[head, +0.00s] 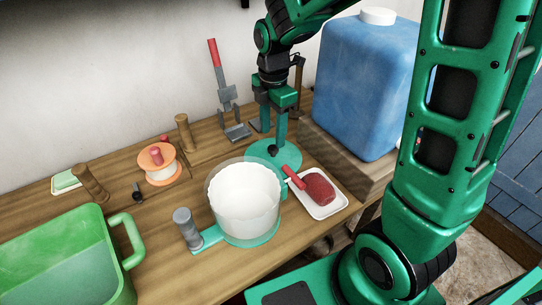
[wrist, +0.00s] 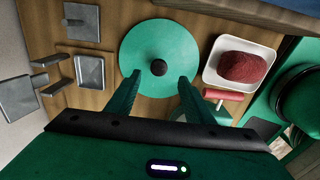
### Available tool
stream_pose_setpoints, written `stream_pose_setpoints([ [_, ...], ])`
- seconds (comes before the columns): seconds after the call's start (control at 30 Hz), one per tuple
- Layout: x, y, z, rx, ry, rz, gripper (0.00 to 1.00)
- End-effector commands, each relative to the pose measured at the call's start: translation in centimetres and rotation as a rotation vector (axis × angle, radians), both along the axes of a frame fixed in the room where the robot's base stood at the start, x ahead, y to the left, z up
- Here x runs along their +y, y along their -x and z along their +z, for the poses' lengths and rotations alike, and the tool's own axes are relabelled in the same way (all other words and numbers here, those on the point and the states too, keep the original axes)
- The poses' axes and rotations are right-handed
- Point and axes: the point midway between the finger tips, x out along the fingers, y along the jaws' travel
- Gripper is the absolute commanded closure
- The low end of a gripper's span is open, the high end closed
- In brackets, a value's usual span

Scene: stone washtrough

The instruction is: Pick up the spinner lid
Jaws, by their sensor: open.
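The spinner lid is a flat green disc with a dark round knob. It lies on the wooden counter behind the white spinner bowl (head: 245,200) in the head view (head: 257,160), and it also shows in the wrist view (wrist: 140,45). My gripper (head: 273,140) is open and points down over the lid. I cannot tell whether the fingers touch the lid. Nothing is held.
A green basin (head: 60,260) is at front left.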

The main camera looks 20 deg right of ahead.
Motion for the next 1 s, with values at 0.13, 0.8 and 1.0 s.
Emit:
stream_pose_setpoints([
  [0.13, -0.3, 0.1, -1.6, 0.003, 0.001, -0.005, 0.52],
  [0.8, -0.5, -0.4, -7.3, 0.0, 0.001, -0.006, 0.52],
  [1.0, -0.5, -0.5, -7.2, 0.0, 0.001, -0.006, 0.64],
])
